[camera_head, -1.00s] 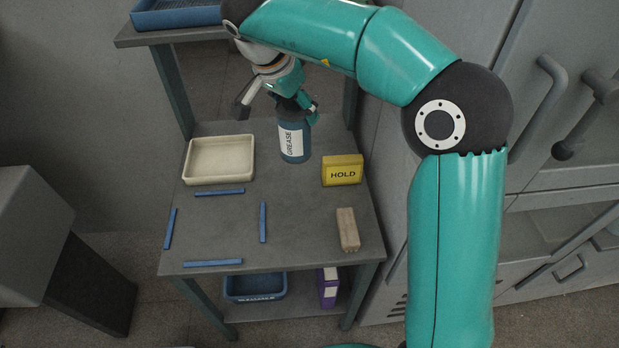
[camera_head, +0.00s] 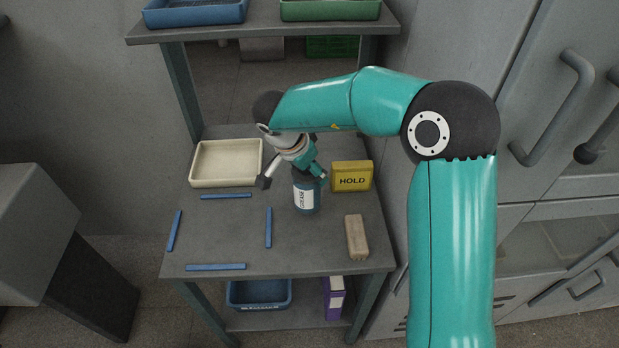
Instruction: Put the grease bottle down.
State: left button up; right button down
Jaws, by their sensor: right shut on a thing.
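The grease bottle (camera_head: 306,197) is a blue-grey bottle with a white GREASE label. It is upright over the grey table (camera_head: 330,250), between the short blue strip on its left and the yellow HOLD block on its right. My right gripper (camera_head: 298,173) is shut on the top of the bottle, with its wrist above and slightly left of it. The bottle's base looks at or very near the tabletop; I cannot tell whether it touches. The bottle's top is partly hidden by the gripper. My left gripper is not in view.
A cream tray (camera_head: 195,178) stands at the back left. The yellow HOLD block (camera_head: 352,177) is close right of the bottle, and a wooden block (camera_head: 356,238) lies nearer the front. Several blue strips (camera_head: 269,228) mark the table. A shelf (camera_head: 260,30) with trays overhangs the back.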

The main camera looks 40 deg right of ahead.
notch_tip(320, 180, down, 3)
jog(key=shift+r, duration=0.1)
jog(key=shift+c, duration=0.8)
grip_release()
jog(key=p+v, duration=0.1)
jog(key=v, duration=1.1)
jog(key=shift+r, duration=0.1)
